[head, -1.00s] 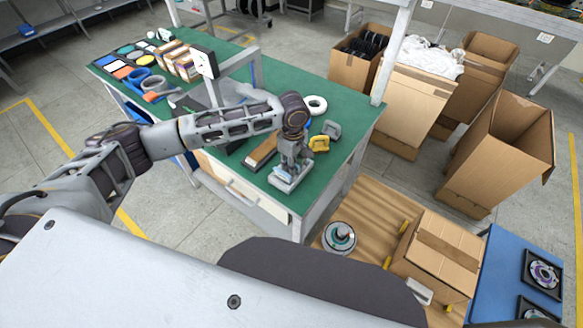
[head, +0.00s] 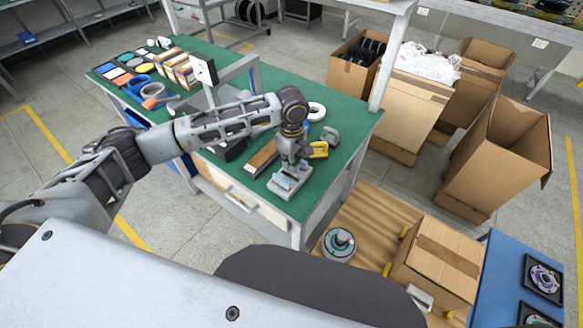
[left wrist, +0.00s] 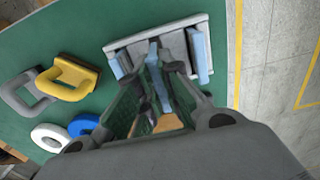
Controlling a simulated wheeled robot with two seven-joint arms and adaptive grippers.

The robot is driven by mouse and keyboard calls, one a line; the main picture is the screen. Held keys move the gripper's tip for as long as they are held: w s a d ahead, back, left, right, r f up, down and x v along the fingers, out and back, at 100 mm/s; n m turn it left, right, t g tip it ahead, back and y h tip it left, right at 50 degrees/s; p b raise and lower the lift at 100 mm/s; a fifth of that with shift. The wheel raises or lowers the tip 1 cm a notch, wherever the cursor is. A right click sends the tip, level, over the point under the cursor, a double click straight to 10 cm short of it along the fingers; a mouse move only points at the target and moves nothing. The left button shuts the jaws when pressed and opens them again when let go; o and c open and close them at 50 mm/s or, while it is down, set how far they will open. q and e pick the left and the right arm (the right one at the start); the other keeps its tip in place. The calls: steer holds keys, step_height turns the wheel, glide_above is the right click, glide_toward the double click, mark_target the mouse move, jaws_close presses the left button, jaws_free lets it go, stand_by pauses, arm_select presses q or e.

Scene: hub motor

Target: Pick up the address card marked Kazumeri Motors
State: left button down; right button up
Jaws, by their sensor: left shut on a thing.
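A pale grey card rack (head: 296,191) stands on the green bench near its front corner. It also shows in the left wrist view (left wrist: 176,47), with light-blue cards standing in its slots: one at the left (left wrist: 115,66), one in the middle (left wrist: 153,54) and one at the right (left wrist: 199,57). Their print cannot be read, so I cannot tell which is marked Kazumeri Motors. My left gripper (left wrist: 163,92) is shut on the middle card, whose lower part still sits at the rack. In the head view my left gripper (head: 291,170) points down over the rack. My right gripper is out of view.
A yellow tape dispenser (head: 319,150), a grey one (head: 330,136) and a white roll (head: 316,111) lie behind the rack. A wooden-topped block (head: 262,157) lies left of it. A round hub part (head: 338,244) and a cardboard box (head: 440,257) stand lower right.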

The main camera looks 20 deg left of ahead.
arm_select(q)
step_height(320, 180, up, 6)
steer(key=shift+r, duration=0.1)
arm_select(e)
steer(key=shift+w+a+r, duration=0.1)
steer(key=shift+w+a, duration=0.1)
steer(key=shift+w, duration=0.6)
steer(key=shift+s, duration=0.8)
